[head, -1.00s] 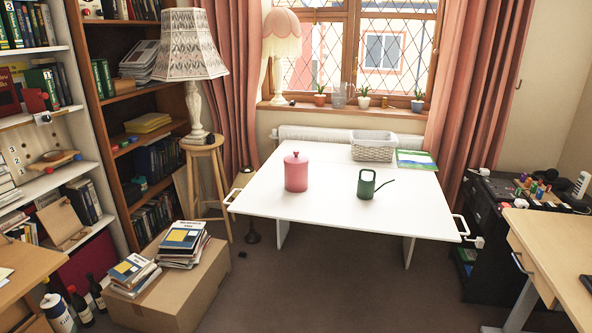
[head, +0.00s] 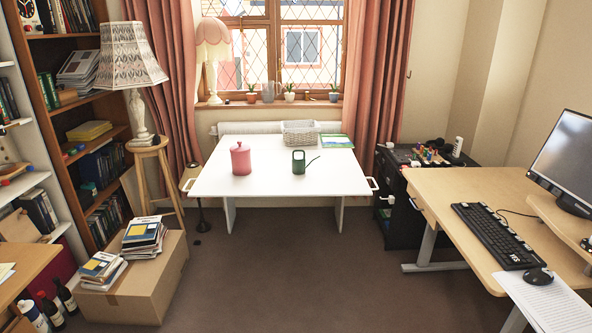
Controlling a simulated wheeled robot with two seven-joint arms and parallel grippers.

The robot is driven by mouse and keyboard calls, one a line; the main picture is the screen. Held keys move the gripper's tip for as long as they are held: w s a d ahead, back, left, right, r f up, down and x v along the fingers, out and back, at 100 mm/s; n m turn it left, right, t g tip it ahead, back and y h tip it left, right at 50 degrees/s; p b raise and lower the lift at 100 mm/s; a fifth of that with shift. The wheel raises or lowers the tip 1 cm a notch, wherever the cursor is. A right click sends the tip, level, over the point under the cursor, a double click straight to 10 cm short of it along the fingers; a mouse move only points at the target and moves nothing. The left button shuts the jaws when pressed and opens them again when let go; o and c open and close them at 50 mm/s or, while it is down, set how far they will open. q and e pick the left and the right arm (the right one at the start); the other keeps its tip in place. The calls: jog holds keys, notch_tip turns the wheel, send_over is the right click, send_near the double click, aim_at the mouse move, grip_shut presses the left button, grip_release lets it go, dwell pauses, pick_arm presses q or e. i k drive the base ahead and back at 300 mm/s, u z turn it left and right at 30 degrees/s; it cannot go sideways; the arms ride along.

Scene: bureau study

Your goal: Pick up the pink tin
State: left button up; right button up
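The pink tin (head: 241,159) is a lidded cylinder with a small knob on top. It stands upright on the left part of the white table (head: 267,184) below the window. A dark green watering can (head: 300,162) stands to its right, apart from it. Neither of my grippers shows in the head view.
A grey basket (head: 300,133) and a green-and-blue booklet (head: 337,141) lie at the table's back. A cardboard box (head: 150,284) with books stands front left, near a stool (head: 152,168) with a lamp. A wooden desk (head: 440,190) stands right. The carpet (head: 290,270) between is clear.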

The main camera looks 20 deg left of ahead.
aim_at(240, 153)
jog(key=z, duration=0.45)
jog(key=i, duration=0.85)
jog(key=u, duration=0.85)
jog(key=i, duration=1.6)
jog(key=u, duration=1.35)
